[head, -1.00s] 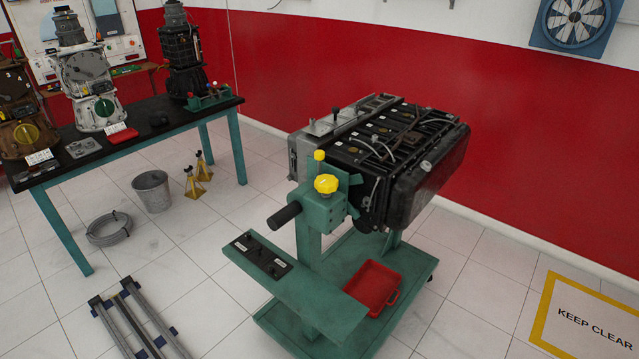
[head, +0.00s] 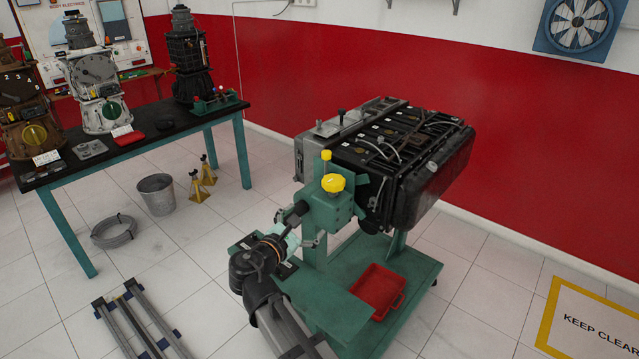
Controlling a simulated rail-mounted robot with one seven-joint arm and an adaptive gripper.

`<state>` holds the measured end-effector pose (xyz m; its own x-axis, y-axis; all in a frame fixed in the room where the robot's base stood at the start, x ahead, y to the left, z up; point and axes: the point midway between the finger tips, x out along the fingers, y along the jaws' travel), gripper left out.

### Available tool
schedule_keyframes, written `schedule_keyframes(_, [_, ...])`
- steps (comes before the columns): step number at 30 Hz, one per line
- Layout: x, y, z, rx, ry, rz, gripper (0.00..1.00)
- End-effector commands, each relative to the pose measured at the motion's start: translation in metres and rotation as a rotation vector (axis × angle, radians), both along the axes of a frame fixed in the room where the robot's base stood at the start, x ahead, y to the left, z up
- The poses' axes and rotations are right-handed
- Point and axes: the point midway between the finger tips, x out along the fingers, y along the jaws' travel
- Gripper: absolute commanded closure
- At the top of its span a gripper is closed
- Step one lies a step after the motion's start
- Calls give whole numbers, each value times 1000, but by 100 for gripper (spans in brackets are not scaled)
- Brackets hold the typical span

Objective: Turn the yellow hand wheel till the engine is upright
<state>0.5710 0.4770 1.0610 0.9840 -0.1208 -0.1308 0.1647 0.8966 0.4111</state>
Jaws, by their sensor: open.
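My wrist hides part of the stand's control panel.
A red tray (head: 376,291) lies on the stand's base. Open floor lies right.

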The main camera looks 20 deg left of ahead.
Motion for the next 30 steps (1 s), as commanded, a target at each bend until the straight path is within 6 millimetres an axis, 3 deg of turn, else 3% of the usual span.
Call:
schedule_keyframes(3, [5,3,20,-232,-72,19,7])
schedule_keyframes(6, [5,3,28,-358,-91,26,7])
schedule_keyframes(14, [15,3,28,-444,-79,32,7])
schedule_keyframes(20, [43,0,29,-443,-78,31,7])
schedule_keyframes(30, [111,-8,29,-441,-77,31,7])
